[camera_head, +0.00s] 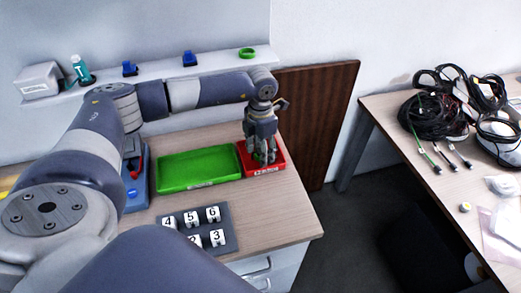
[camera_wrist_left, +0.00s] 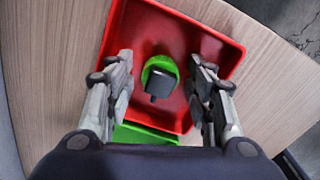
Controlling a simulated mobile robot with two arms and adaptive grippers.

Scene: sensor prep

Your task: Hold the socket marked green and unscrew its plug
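A dark grey block (camera_wrist_left: 159,84) with a bright green band or collar (camera_wrist_left: 160,64) around one end sits in a red tray (camera_wrist_left: 205,45) in the left wrist view. It looks like the green-marked socket; I cannot tell the plug from the socket. My left gripper (camera_wrist_left: 161,68) is open, with one finger on each side of the block and gaps between. In the head view the left gripper (camera_head: 264,160) points down into the red tray (camera_head: 280,158), hiding the block there. My right gripper is not in view.
A green tray (camera_head: 198,168) lies left of the red one. A grey rack (camera_head: 228,238) of numbered white blocks stands in front. A shelf behind holds a green ring (camera_head: 247,53), blue pieces (camera_head: 190,58) and a bottle (camera_head: 80,68). A side table holds black cables (camera_head: 435,115).

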